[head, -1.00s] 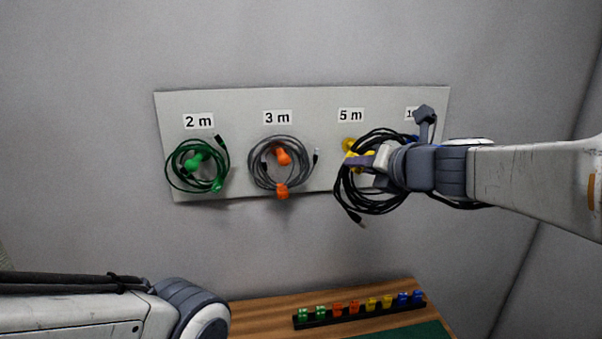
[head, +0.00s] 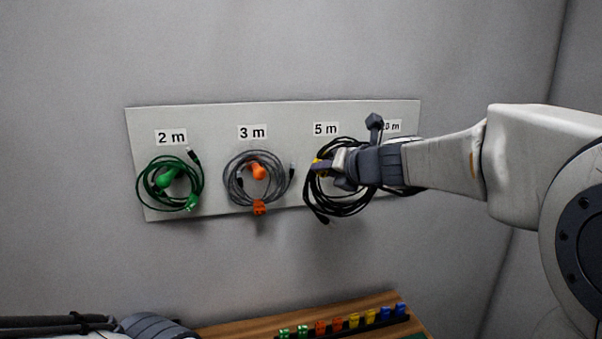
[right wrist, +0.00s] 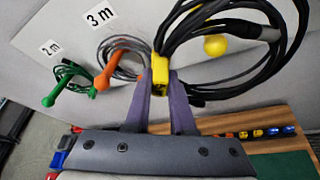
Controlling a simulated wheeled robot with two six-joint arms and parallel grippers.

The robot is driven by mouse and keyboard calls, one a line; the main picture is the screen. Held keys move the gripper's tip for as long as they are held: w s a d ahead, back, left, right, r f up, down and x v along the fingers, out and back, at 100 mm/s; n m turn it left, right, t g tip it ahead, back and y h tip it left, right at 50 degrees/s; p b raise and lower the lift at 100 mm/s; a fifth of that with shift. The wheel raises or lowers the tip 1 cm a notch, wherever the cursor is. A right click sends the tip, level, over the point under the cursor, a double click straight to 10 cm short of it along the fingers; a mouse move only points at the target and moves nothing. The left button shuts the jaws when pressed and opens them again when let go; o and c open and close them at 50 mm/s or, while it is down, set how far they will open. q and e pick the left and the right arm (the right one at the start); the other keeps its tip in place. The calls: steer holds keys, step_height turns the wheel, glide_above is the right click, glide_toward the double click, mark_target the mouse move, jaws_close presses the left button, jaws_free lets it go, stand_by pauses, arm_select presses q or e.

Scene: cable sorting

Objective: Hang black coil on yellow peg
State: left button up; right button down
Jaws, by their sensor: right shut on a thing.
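My right gripper (head: 324,170) is shut on the yellow clip (right wrist: 160,78) of the black coil (head: 345,208), in front of the board under the "5 m" label. The coil (right wrist: 190,30) also shows in the right wrist view, its loops spreading above and right of the fingers. The yellow peg's round end (right wrist: 214,46) shows inside the loop's opening in that view. I cannot tell how deep the peg reaches through the loop. In the head view the gripper and coil largely hide the peg. Only my left arm shows at lower left; its gripper is out of view.
A green coil (head: 142,194) hangs on the green peg under "2 m", and a grey coil (head: 229,183) on the orange peg (head: 258,172) under "3 m". A wooden table (head: 240,329) below holds a black rack with coloured clips. The "10 m" place is partly hidden by my arm.

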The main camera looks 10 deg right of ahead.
steer(key=shift+w+a+f, duration=0.1)
steer(key=shift+w+f, duration=0.1)
steer(key=shift+w, duration=1.15)
steer(key=shift+w+f, duration=0.15)
steer(key=shift+w, duration=1.2)
steer(key=w+f, duration=0.1)
steer(key=w+f+b, duration=0.1)
steer(key=w, duration=0.1)
steer(key=w+f+b, duration=0.1)
steer(key=w+f, duration=0.1)
steer(key=shift+w+a, duration=0.1)
steer(key=shift+w, duration=0.15)
steer(key=shift+f, duration=0.1)
steer(key=c, duration=0.7)
jaws_free()
